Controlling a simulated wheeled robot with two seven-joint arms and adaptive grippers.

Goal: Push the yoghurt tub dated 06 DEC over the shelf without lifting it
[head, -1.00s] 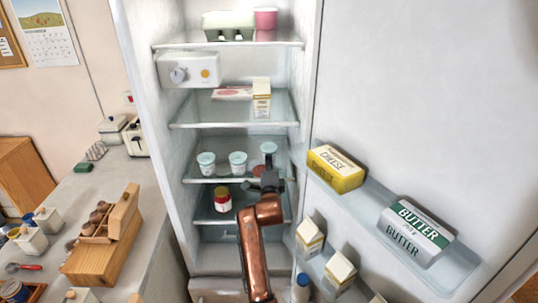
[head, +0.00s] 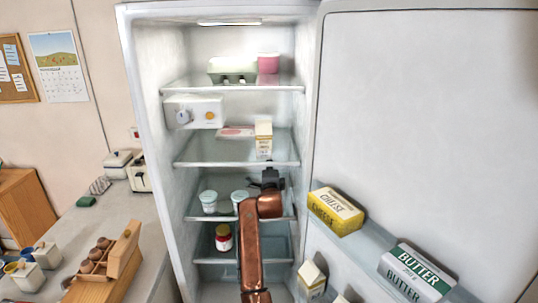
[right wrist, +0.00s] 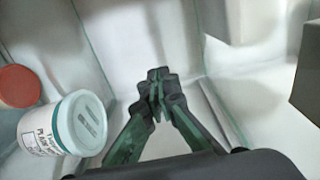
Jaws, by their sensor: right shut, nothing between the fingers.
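Two white yoghurt tubs with pale blue lids, a left one (head: 208,202) and a second one (head: 238,196), stand on a glass fridge shelf (head: 203,217). The copper arm partly covers the second tub. No third tub shows in the head view. My right gripper (head: 271,178) is above the right part of this shelf. In the right wrist view it (right wrist: 158,92) is shut and empty. A tub (right wrist: 82,122) stands left of the fingers, apart from them. Its lid has a dark stamp too small to read, so I cannot tell which tub is dated 06 DEC. My left gripper is out of view.
A reddish round lid (right wrist: 19,87) is beside the tub in the wrist view. A carton (head: 263,137) stands on the shelf above. A red-lidded jar (head: 223,237) stands below. The open door holds cheese (head: 336,211) and butter (head: 414,272).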

